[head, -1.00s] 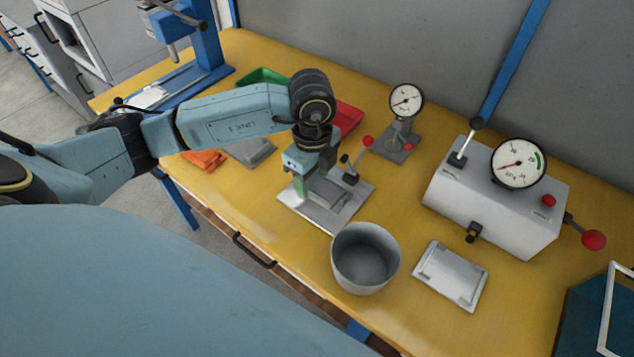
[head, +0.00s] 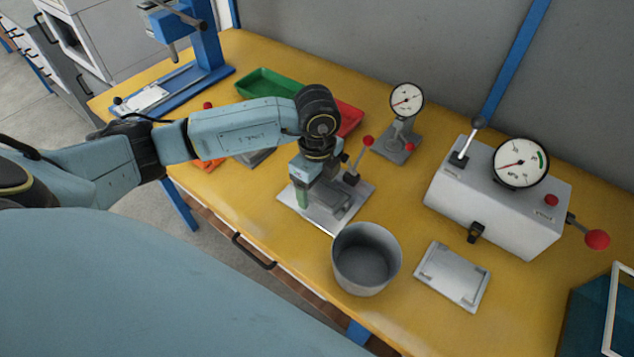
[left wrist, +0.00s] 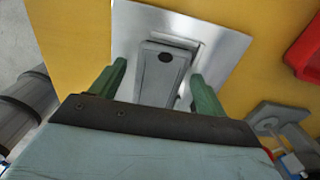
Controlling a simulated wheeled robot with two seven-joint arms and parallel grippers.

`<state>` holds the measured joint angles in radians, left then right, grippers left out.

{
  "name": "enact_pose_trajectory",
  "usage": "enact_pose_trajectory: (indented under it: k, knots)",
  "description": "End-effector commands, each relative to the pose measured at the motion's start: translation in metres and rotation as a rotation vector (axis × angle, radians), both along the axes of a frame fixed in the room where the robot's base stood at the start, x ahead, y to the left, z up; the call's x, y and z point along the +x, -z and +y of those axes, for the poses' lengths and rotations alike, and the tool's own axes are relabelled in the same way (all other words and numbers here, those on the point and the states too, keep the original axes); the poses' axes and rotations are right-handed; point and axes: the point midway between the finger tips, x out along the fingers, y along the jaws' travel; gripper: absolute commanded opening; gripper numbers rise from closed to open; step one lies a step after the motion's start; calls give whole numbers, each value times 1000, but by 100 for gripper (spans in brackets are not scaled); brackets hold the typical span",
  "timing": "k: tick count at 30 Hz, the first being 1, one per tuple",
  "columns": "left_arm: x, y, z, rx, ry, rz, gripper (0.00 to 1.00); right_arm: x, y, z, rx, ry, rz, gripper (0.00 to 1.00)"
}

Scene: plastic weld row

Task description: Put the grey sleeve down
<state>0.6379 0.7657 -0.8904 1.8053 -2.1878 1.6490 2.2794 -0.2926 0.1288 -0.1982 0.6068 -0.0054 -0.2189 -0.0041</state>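The grey sleeve (left wrist: 158,76), a grey block-like part with a dark round hole, sits at the metal fixture plate in the left wrist view. Its exact contact with the recess cannot be told. In the head view it is largely hidden by my gripper. The fixture plate (head: 292,196) lies on the yellow bench and also shows in the left wrist view (left wrist: 222,42). My left gripper (left wrist: 158,70) points down over the plate, its green fingers open on either side of the sleeve with gaps visible. It also shows in the head view (head: 314,196). My right gripper is not in view.
A grey cup (head: 366,262) stands close in front of the fixture. A toggle clamp (head: 352,178) and a dial gauge (head: 405,110) stand behind it. A pressure tester (head: 500,200) and a flat plate (head: 453,276) are right. Green (head: 268,84) and red (head: 349,117) trays lie behind my arm.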

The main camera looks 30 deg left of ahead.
Motion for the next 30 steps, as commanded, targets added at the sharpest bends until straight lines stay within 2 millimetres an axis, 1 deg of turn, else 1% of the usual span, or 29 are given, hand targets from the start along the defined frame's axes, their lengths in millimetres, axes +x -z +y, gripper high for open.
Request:
enact_pose_trajectory:
  k: [8, 11, 14, 21, 24, 27, 30]
  knots:
    - [0, -1, 0, 0, 0, -1, 76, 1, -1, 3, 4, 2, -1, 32]
    - [0, -8, 0, -1, 1, -2, 76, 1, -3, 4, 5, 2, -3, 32]
    - [1, -23, 0, -1, 0, -3, 76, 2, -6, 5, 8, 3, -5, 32]
    - [1, -76, 0, 0, 1, -5, 76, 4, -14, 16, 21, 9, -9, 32]
    - [1, -95, 0, 0, 0, -5, 76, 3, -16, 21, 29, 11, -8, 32]
    - [1, -109, 0, -1, 1, -3, 76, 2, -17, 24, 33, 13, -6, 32]
    - [0, -118, 0, 0, 0, -2, 76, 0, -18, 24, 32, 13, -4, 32]
